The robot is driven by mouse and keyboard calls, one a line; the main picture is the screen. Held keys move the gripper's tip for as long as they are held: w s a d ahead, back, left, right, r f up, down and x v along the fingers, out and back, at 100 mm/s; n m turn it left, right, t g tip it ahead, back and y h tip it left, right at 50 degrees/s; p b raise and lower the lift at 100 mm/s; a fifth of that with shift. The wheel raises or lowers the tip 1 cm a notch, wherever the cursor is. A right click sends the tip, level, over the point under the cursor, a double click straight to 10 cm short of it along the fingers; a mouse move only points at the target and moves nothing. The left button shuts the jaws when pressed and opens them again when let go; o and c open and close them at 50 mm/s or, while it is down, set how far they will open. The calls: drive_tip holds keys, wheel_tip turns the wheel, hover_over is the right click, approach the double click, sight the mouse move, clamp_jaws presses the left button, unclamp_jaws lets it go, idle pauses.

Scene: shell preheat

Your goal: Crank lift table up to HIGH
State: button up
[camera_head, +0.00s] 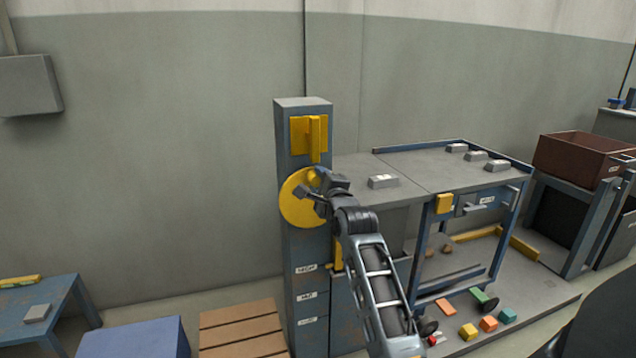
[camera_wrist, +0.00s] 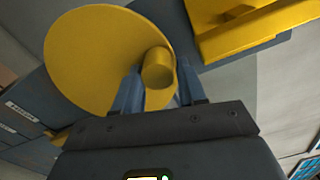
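The grey crank column (camera_head: 304,115) stands upright at the centre of the head view. A round yellow crank wheel (camera_head: 292,208) is on it, with a round yellow crank knob near its rim, seen in the wrist view (camera_wrist: 158,68). My gripper (camera_head: 312,186) is at the wheel; in the wrist view its fingers (camera_wrist: 160,88) sit on both sides of the knob and appear shut on it. HIGH (camera_head: 306,268), a middle label and a lower label run down the column. A grey tabletop (camera_head: 350,168) adjoins the column at right, bearing a metal block (camera_head: 384,181).
A blue-framed stand (camera_head: 516,205) with metal blocks on top is flush beside the tabletop. Several coloured blocks (camera_head: 468,331) lie on the floor plate below. A wooden pallet (camera_head: 240,330) and blue box (camera_head: 140,340) stand at left. A brown bin (camera_head: 575,155) is at right.

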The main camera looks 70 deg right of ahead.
drive_tip(key=o, duration=0.3)
drive_tip(key=shift+v, duration=3.9)
drive_tip(key=s+a+f+n+t+y+p, duration=0.1)
drive_tip(key=s+a+f+n+y+p, duration=0.1)
drive_tip(key=a+n, duration=0.45)
drive_tip(key=s+a+f+n+t+y+p, duration=0.1)
drive_tip(key=s+a+n+y, duration=0.2)
drive_tip(key=a, duration=0.6)
drive_tip(key=a+f+n+t+y+p, duration=0.1)
drive_tip(key=a+f+n+y+p, duration=0.1)
drive_tip(key=a+n, duration=0.5)
drive_tip(key=s+a+r+n+y+p, duration=0.1)
drive_tip(key=s+a+r+n+y, duration=0.1)
drive_tip(key=s+a+n, duration=0.3)
drive_tip(key=s+a+r+n+y+p, duration=0.2)
drive_tip(key=s+a+r+n, duration=0.1)
drive_tip(key=s+a, duration=0.3)
drive_tip(key=s+a+r+n+y+p, duration=0.2)
drive_tip(key=s+a+n, duration=0.4)
drive_tip(key=a, duration=0.2)
drive_tip(key=shift+s+a+r+n+y, duration=0.15)
drive_tip(key=shift+s+n+y, duration=0.1)
drive_tip(key=shift+n+y, duration=0.15)
